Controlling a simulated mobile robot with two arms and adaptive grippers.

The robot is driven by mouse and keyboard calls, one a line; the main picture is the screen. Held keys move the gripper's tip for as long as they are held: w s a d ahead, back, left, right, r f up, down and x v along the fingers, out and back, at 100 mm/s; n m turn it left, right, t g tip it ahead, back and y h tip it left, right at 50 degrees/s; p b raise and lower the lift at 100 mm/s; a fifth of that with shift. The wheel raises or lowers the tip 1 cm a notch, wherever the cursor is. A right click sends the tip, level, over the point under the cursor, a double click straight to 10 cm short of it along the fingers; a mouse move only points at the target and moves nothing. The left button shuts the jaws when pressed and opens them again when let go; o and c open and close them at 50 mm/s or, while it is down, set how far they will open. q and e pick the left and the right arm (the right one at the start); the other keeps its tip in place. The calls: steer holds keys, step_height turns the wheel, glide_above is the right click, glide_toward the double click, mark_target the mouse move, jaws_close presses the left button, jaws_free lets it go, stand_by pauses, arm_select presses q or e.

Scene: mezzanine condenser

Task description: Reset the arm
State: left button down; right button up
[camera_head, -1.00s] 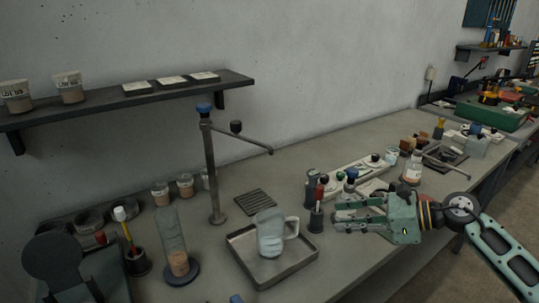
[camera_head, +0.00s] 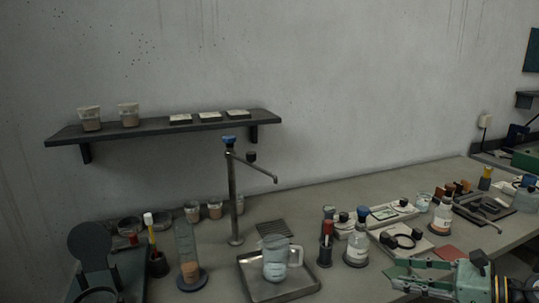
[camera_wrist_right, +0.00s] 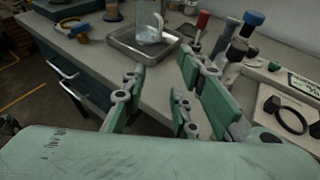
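My right gripper (camera_head: 402,276) is at the lower right of the head view, its green fingers pointing left over the front of the bench. Its arm runs out of the picture. In the right wrist view the gripper (camera_wrist_right: 160,78) has its fingers spread apart with nothing between them. The fingers point towards a metal tray (camera_wrist_right: 118,37) with a glass jug (camera_wrist_right: 149,24) standing in it. The tray also shows in the head view (camera_head: 252,284), left of the gripper. My left gripper is in neither view.
A tap-like post (camera_head: 233,200) with a side arm stands behind the tray. A blue-capped bottle (camera_head: 356,246) and a red-topped holder (camera_head: 326,250) stand left of the right gripper. A wall shelf (camera_head: 160,127) carries cups. Free floor (camera_wrist_right: 35,98) lies beside the bench.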

steer(key=w+a+r+m+t+h, duration=0.25)
steer(key=a+m+t, duration=0.25)
steer(key=m+t, duration=0.75)
steer(key=s+d+f+m+g+h, duration=0.2)
steer(key=s+f+m+g+h, duration=0.3)
steer(key=f+m, duration=0.5)
steer(key=s+d+f+m+g+h, duration=0.25)
steer(key=s+f+m+h, duration=0.35)
steer(key=m, duration=0.9)
steer(key=s+a+f+m+g+y, duration=0.1)
steer(key=s+a+f+m+g, duration=0.3)
steer(key=s, duration=0.6)
steer(key=s+a+f+m+g+y, duration=0.1)
steer(key=s+a+f+m+g, duration=0.2)
steer(key=s+a+f+g, duration=0.45)
steer(key=s+d+f, duration=0.1)
steer(key=s+f, duration=0.1)
steer(key=f, duration=1.1)
steer(key=s+f, duration=0.2)
steer(key=f, duration=1)
steer(key=s+d+f+g, duration=0.1)
steer(key=s+d+f, duration=0.2)
steer(key=s+f, duration=1.3)
steer(key=shift+s+d, duration=0.15)
steer(key=shift+s, duration=0.2)
